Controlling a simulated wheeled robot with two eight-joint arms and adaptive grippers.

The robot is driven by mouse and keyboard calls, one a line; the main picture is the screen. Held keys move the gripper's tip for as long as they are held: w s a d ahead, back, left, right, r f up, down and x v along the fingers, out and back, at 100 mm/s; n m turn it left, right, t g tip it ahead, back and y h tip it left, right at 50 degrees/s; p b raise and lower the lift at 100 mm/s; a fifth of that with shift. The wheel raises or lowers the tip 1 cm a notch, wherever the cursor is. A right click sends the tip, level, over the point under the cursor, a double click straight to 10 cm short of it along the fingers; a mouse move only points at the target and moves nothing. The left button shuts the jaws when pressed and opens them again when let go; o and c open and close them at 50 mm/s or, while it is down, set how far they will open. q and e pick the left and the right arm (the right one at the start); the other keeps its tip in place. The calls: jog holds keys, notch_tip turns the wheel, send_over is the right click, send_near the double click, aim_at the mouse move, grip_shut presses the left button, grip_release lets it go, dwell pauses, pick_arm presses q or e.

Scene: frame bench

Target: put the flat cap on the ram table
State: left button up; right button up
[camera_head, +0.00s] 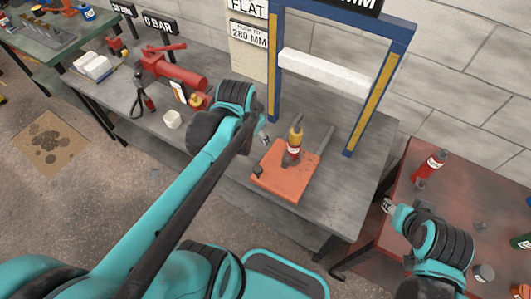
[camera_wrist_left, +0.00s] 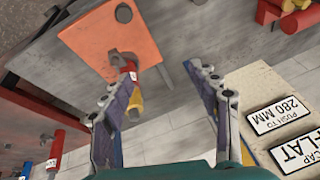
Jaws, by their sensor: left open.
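No flat cap can be named for certain. A small dark round piece (camera_head: 257,170) lies on the orange plate (camera_head: 285,183) and shows as a dark disc in the left wrist view (camera_wrist_left: 123,13). A red and yellow cylinder (camera_head: 294,146) stands by the plate's far edge, under the blue frame; the left wrist view shows it partly behind a finger (camera_wrist_left: 133,108). My left gripper (camera_head: 264,138) is open and empty, left of the cylinder, with bench between its fingers (camera_wrist_left: 160,75). My right gripper (camera_head: 388,206) is over the red table's left edge; its jaws are too small to read.
The blue frame (camera_head: 272,70) holds a white crossbeam (camera_head: 322,73) above the bench (camera_head: 225,185). Signs reading flat cap (camera_wrist_left: 297,152) and push to 280 mm (camera_wrist_left: 278,115) stand behind. A red pump (camera_head: 172,70) is left. The red table (camera_head: 400,185) carries a red bottle (camera_head: 430,165).

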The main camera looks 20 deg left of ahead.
pick_arm(q)
jog(key=s+d+n+t, duration=0.2)
jog(key=s+d+n, duration=0.1)
jog(key=s+d, duration=0.3)
jog(key=shift+s+d+r+t+h, duration=0.15)
jog(key=shift+d+r+t+h, duration=0.25)
jog(key=shift+d+r, duration=0.1)
